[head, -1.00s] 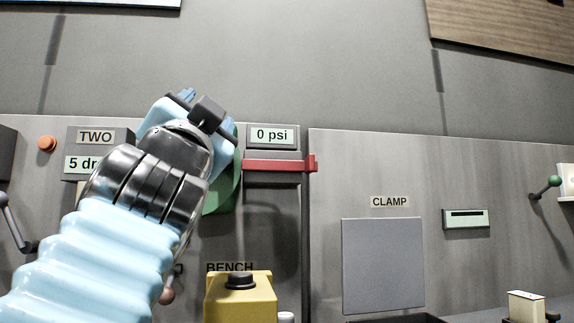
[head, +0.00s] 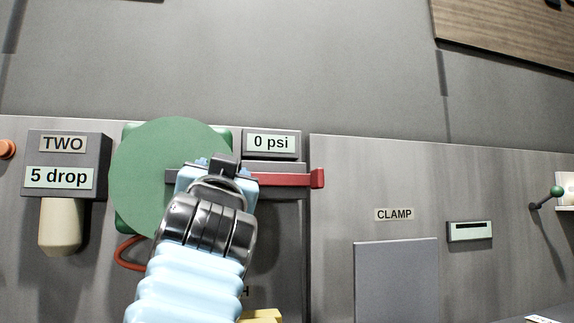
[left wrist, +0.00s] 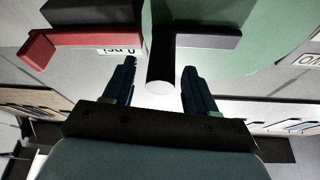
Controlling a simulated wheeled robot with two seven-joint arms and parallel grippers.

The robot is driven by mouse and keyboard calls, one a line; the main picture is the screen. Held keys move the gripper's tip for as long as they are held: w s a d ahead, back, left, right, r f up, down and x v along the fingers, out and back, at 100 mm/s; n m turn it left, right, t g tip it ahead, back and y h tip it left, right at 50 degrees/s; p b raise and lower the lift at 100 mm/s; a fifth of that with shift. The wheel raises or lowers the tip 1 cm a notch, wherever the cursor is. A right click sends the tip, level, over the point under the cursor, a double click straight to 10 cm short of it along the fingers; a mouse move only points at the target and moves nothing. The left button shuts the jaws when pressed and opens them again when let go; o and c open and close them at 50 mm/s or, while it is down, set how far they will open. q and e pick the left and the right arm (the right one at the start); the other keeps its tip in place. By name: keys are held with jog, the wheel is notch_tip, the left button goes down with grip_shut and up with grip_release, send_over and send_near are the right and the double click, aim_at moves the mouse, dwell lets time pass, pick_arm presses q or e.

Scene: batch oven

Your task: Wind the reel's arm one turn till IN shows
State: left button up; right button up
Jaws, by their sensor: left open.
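The reel (head: 150,145) is a large green disc on the wall panel, with a dark arm (head: 171,177) lying roughly level across it. In the left wrist view the arm (left wrist: 215,40) ends in a dark round handle (left wrist: 160,74) pointing at the camera. My left gripper (head: 222,166) is in front of the disc's right side and hides part of the arm. In the left wrist view its open fingers (left wrist: 159,68) stand on either side of the handle, with gaps visible. No IN sign is visible. My right gripper is not in view.
A red lever (head: 290,180) sticks out just right of my gripper, below the 0 psi display (head: 271,143). The TWO box (head: 66,150) with its beige spout (head: 60,225) is left of the reel. A red loop (head: 128,254) hangs below. A CLAMP label (head: 394,214) is at right.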

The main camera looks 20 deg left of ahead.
pick_arm(q)
jog(key=shift+w, duration=0.15)
grip_shut()
dwell(0.4)
